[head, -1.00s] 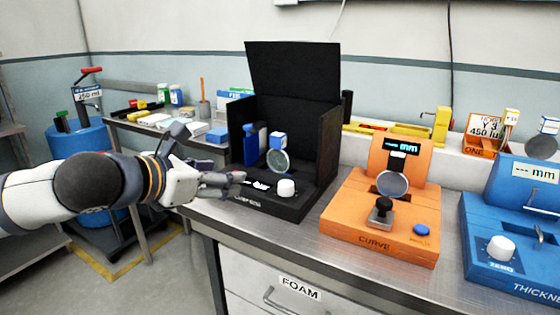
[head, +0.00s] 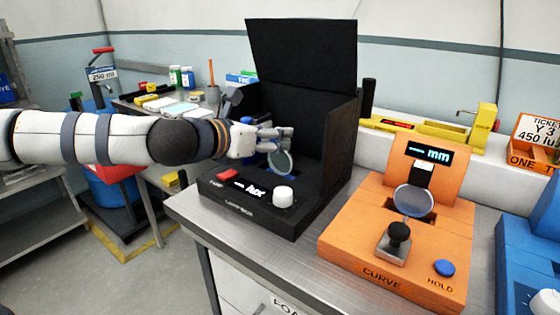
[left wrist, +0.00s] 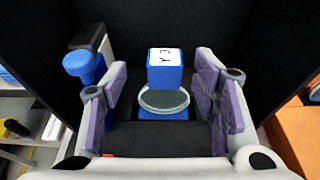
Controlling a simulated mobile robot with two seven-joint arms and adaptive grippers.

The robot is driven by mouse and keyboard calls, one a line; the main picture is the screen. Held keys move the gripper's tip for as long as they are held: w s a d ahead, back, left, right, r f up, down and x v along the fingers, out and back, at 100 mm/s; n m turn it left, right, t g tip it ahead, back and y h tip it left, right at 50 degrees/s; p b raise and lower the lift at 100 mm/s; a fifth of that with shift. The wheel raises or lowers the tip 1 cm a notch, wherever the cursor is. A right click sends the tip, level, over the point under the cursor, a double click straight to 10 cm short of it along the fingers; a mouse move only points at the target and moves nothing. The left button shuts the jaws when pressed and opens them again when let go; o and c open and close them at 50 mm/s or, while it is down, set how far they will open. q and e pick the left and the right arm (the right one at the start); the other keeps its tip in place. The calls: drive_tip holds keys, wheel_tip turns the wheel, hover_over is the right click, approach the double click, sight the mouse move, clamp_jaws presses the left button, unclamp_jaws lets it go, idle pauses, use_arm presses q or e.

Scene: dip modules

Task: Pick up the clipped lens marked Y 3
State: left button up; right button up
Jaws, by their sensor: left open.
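The clipped lens is a round clear disc (head: 281,163) with a blue clip. It stands inside the open black box on the bench. My right gripper is not in view.
The black box (head: 340,145) has a tall back and side wall, a white knob (head: 282,196) and a red button (head: 228,174). An orange CURVE gauge (head: 345,235) stands to the right, then a blue device (head: 515,260). In the wrist view, a blue-knobbed post (left wrist: 85,65) stands left of the fingers.

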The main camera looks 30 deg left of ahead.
sight(276, 139)
use_arm(q)
drive_tip(key=w+f, duration=0.1)
drive_tip(key=w+f+b, duration=0.1)
drive_tip(key=w, duration=0.1)
drive_tip(key=shift+d+f, duration=0.15)
drive_tip(key=shift+d, duration=0.25)
drive_tip(key=shift+w, duration=0.4)
drive_tip(key=shift+r, duration=0.35)
clamp_jaws()
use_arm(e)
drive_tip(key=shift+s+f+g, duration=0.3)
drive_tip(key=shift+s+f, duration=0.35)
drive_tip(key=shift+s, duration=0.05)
use_arm(q)
drive_tip(key=shift+r, duration=0.15)
